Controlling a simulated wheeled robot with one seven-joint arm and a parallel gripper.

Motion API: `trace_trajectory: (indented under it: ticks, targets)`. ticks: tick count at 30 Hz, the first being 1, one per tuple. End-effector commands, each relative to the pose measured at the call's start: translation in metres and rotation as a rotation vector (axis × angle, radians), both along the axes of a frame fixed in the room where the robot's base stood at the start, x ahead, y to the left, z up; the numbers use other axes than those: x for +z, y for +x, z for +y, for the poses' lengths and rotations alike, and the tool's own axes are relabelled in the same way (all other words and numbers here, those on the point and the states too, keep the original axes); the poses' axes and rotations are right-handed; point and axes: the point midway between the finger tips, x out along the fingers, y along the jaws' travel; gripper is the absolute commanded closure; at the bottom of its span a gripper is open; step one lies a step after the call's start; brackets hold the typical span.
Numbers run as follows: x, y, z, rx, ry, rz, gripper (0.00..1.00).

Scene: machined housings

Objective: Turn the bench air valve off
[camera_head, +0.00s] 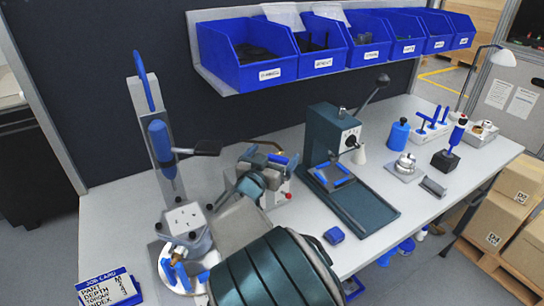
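I cannot clearly pick out the bench air valve. A grey fitting (266,163) with blue parts and a small red knob (288,196) sits at the middle left of the bench, beyond my arm. To its left, a grey upright (139,92) carries a blue lever and a blue cylinder (160,141) with a dark handle pointing right. My dark green arm comes up from the bottom centre, and its far end overlaps the grey fitting. My gripper (262,168) seems to be there, but its fingers are not distinct. I cannot tell whether it touches anything.
A dark green press (335,140) stands mid-bench. A housing fixture (184,222) and a job card (108,290) are front left. Blue bins (243,72) line the shelf behind. A blue bottle (398,134) and small tools stand right. Cartons (489,238) sit beside the bench.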

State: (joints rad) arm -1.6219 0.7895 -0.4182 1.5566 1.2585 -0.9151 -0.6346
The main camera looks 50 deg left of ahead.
Motion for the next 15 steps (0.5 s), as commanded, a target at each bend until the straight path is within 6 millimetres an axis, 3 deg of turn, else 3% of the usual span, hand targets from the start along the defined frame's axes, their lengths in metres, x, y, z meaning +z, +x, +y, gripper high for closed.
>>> trace_trajectory:
  ticks: [5, 15]
  targets:
    - [-0.001, -0.006, 0.000, 0.004, 0.001, 0.002, 0.00]
    - [-0.001, -0.053, -0.023, 0.001, 0.001, 0.003, 0.00]
